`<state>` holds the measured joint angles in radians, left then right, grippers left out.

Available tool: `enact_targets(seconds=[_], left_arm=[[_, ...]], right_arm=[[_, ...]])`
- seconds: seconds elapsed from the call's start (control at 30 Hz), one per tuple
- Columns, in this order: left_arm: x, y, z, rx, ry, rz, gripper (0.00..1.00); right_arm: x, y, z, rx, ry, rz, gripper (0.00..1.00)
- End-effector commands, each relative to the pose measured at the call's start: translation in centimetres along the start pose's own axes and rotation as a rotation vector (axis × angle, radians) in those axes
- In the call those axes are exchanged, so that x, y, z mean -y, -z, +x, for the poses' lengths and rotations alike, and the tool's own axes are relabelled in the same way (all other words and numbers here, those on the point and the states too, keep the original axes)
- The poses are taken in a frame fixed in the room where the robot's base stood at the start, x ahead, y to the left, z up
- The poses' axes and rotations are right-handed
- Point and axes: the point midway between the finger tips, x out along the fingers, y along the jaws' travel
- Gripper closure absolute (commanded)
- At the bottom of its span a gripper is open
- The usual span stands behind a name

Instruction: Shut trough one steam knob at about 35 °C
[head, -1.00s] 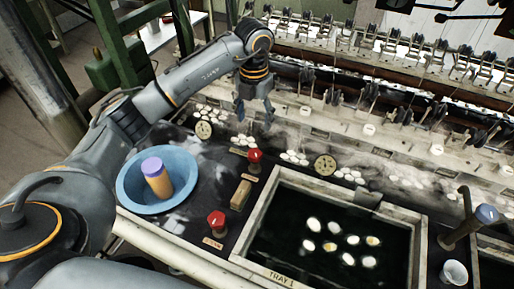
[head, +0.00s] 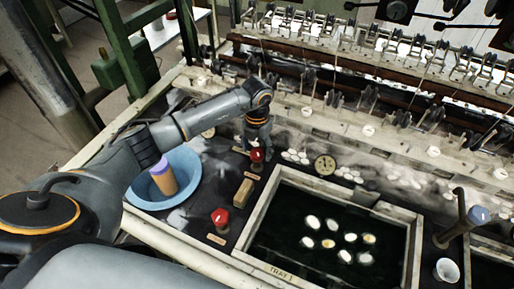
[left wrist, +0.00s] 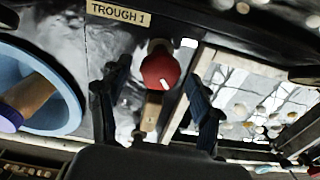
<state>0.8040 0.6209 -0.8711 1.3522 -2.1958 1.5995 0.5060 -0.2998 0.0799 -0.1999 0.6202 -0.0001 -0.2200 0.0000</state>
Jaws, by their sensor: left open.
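A red knob (head: 257,156) stands on the dark deck behind the wooden block, and another red knob (head: 220,217) stands nearer the front. My left gripper (head: 257,145) is open above the rear knob, pointing down. In the left wrist view that knob (left wrist: 160,70) with its white mark lies between my two open fingers (left wrist: 157,115), with gaps on both sides. A "TROUGH 1" label (left wrist: 118,14) lies beside it. A round dial (head: 325,165) stands behind the tray; its reading is too small to tell. Another dial (head: 208,132) is partly hidden by my arm. My right gripper is out of view.
A blue basin (head: 190,195) holding a purple-topped tan cylinder (head: 163,180) is left of the knobs. A wooden block (head: 243,192) lies between the knobs. The framed tray (head: 270,265) of dark water with several cocoons is to the right. Reeling machinery (head: 370,100) runs along the back.

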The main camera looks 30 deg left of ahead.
Motion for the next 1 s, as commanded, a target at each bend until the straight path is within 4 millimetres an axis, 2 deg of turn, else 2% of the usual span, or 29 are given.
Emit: enact_targets(seconds=[0.07, 0.33, 0.67, 1.0], left_arm=[[0.0, 0.0, 0.0, 0.000, 0.000, 0.000, 0.35], [0.0, 0.0, 0.0, 0.000, 0.000, 0.000, 0.88], [-0.1, 0.0, 0.1, 0.000, 0.000, 0.042, 0.90], [-0.1, -0.1, 0.4, 0.002, -0.003, 0.269, 0.90]], right_arm=[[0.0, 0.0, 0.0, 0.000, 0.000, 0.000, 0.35], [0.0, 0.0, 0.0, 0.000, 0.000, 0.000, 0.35], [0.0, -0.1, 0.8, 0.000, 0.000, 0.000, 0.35], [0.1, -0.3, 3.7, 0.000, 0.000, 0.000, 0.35]])
